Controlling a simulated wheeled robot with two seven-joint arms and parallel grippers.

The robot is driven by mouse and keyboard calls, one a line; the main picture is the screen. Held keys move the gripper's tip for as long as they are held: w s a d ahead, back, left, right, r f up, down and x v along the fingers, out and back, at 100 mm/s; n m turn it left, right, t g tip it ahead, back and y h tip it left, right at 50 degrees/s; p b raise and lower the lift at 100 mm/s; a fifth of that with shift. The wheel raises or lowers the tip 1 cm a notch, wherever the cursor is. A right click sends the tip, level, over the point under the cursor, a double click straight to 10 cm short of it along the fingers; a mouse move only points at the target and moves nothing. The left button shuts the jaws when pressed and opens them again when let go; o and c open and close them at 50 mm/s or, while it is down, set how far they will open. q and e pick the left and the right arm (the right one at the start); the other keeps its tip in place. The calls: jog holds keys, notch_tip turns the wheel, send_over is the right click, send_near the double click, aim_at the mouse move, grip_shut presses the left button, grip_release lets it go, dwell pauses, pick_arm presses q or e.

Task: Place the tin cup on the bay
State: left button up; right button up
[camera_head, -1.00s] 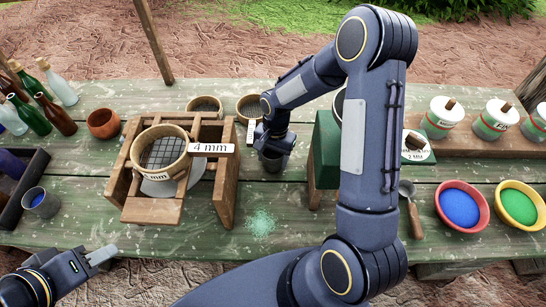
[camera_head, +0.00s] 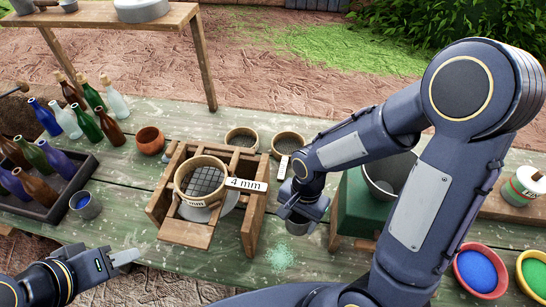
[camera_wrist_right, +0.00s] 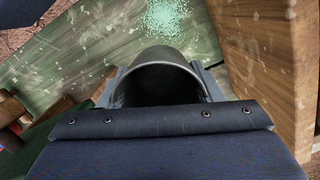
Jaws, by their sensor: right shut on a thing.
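My right gripper (camera_head: 303,208) is shut on a grey tin cup (camera_head: 298,227), held between the wooden sieve stand (camera_head: 252,222) and the green box (camera_head: 362,205). In the right wrist view the cup (camera_wrist_right: 155,85) sits between the fingers, its dark mouth partly visible and its lower part hidden. I cannot tell if its base touches the table. Another grey cup (camera_head: 86,206) with blue inside stands at the left by the bottle tray. My left gripper (camera_head: 125,257) is empty near the front edge; its finger gap does not show clearly. No part is clearly marked as the bay.
The stand holds a sieve (camera_head: 200,180) with a "4 mm" label. Spilled green grains (camera_head: 281,257) lie before the cup. A bottle tray (camera_head: 62,190) is at left; blue (camera_head: 478,270) and green (camera_head: 535,275) powder bowls are at right. Two sieves lie behind the stand.

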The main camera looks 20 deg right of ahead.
jog(key=w+d+f+n+b, duration=0.1)
jog(key=w+d+f+n, duration=0.1)
jog(key=w+n, duration=0.2)
jog(key=w+d+f+n+h+b, duration=0.1)
jog(key=w+d+f+n, duration=0.1)
jog(key=w+n, duration=0.3)
jog(key=w, duration=0.4)
jog(key=shift+w+d+n+g+b, duration=0.3)
jog(key=shift+b, duration=0.1)
